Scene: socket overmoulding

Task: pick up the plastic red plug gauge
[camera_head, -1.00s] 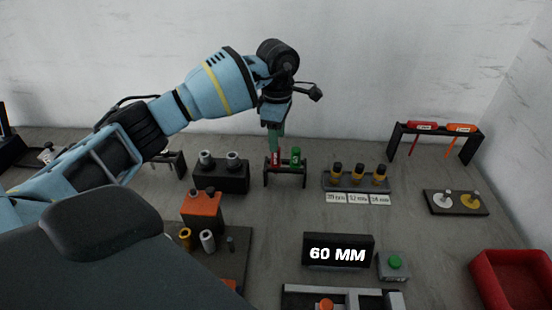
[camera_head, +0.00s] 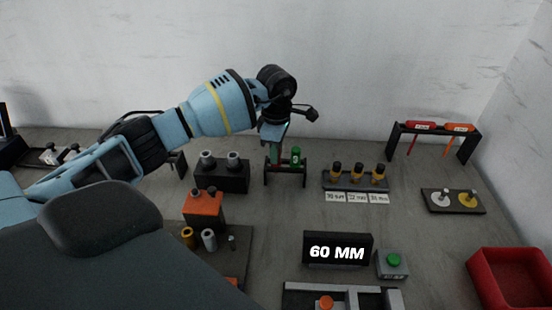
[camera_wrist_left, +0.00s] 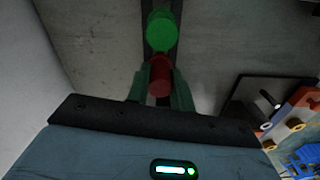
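The red plug gauge (camera_wrist_left: 159,76) shows in the left wrist view, end-on, between my left gripper's two green fingers. My left gripper (camera_head: 277,152) is down at the small black rack (camera_head: 286,169). It also shows in the left wrist view (camera_wrist_left: 160,88), its fingers on both sides of the red gauge and looking spread, with little room between; contact is unclear. A green plug gauge (camera_head: 295,156) stands just right of the gripper, and beyond the red one in the wrist view (camera_wrist_left: 160,31). My right gripper is out of view.
A black block with two grey cylinders (camera_head: 221,178) stands left of the rack. A holder with several yellow-and-black pieces (camera_head: 356,183) stands to its right. A taller rack (camera_head: 477,147) holds red and orange gauges. A red bin (camera_head: 512,277) is at the front right.

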